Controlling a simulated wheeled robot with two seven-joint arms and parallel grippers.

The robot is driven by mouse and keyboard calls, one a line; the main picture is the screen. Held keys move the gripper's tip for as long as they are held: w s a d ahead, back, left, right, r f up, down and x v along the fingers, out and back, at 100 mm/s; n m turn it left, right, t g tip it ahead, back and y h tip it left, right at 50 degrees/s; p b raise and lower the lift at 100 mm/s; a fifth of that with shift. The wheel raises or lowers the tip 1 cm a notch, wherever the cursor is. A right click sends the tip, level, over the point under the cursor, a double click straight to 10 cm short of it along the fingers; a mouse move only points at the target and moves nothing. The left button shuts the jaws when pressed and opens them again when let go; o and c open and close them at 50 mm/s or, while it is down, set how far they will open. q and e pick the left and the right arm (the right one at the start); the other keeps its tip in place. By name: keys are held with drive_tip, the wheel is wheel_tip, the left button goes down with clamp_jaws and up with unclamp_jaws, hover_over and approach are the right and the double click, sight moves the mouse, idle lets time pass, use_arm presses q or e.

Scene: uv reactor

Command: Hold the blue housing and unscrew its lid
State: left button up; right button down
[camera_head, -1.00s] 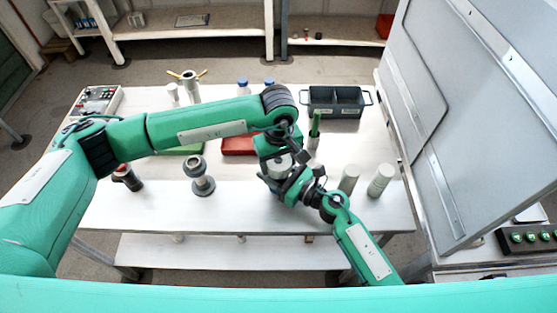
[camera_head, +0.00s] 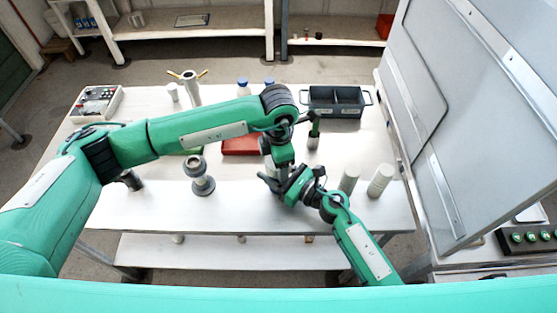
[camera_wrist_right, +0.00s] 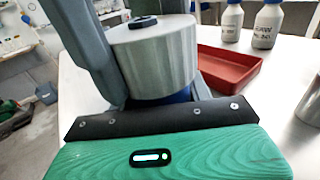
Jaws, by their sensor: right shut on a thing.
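The blue housing (camera_wrist_right: 180,97) shows as a narrow blue band under its pale grey ribbed lid (camera_wrist_right: 155,60) in the right wrist view. The lid sits on the housing and has a small black fitting on top. My right gripper (camera_head: 270,182) is shut on the housing near the table's front middle. In the head view my arms mostly hide the housing and lid. My left gripper (camera_head: 282,152) hangs over the same spot, close to the lid; its fingers are hidden, so its opening cannot be told.
A red tray (camera_head: 240,146) and blue-capped bottles (camera_head: 243,87) are behind. A grey flanged pipe (camera_head: 199,176) stands left; two pale cylinders (camera_head: 380,181) stand right. A dark divided bin (camera_head: 336,112) is at the back right. A large grey panel (camera_head: 460,110) rises at the right.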

use_arm(q)
drive_tip(key=n, duration=0.6)
drive_tip(key=shift+r, duration=0.2)
idle(0.4)
drive_tip(key=shift+r, duration=1)
drive_tip(key=shift+r, duration=2)
use_arm(e)
drive_tip(key=c, duration=0.6)
unclamp_jaws()
drive_tip(key=shift+o, duration=0.2)
